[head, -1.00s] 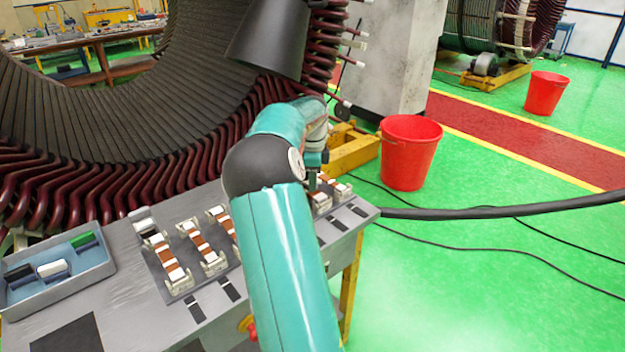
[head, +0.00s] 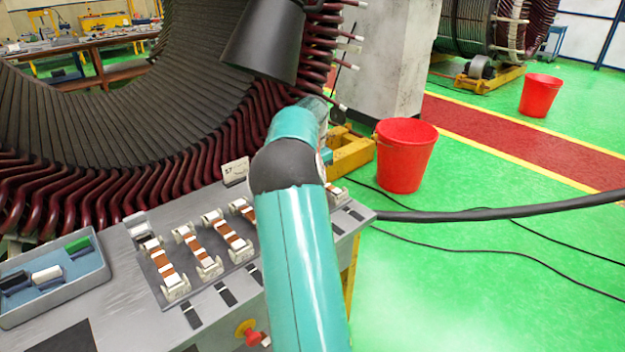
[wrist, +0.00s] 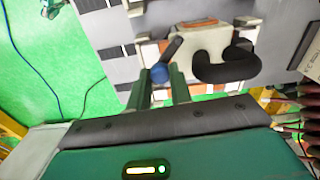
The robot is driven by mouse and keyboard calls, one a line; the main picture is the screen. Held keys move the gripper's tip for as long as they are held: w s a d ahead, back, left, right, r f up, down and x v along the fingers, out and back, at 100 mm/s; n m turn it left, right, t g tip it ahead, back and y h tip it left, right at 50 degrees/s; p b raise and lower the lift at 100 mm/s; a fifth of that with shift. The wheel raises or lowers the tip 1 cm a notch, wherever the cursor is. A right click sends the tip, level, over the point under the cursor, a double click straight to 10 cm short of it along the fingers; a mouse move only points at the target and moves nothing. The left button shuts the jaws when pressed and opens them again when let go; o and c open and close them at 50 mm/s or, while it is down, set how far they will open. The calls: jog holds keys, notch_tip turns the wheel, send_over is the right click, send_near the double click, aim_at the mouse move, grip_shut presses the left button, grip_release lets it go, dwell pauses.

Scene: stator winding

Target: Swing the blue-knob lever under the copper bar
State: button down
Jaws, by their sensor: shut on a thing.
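In the wrist view the blue knob (wrist: 160,73) sits between the two green fingers of my gripper (wrist: 161,85), which is shut on it. A short dark lever arm (wrist: 172,48) runs from the knob toward a white block. A copper bar (wrist: 199,23) lies just beyond, between pale clamps. A black curved hook-like piece (wrist: 228,68) is right of the knob and covers part of the area by the bar. In the head view my arm hides the gripper, the knob and the lever.
Several copper bars in white clamps (head: 195,248) line the grey bench (head: 110,300). A blue-grey tray (head: 85,285) is at its left. The large stator (head: 190,150) stands close behind. A red bucket (head: 404,160) and a thick black cable (head: 480,215) are to the right.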

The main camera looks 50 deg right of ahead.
jog(key=shift+w+d+n, duration=0.2)
jog(key=shift+d+n, duration=0.05)
jog(key=shift+n, duration=0.55)
jog(key=shift+w+d+n, duration=0.2)
jog(key=shift+n, duration=0.6)
jog(key=c, duration=1.3)
grip_release()
jog(key=shift+o, duration=0.2)
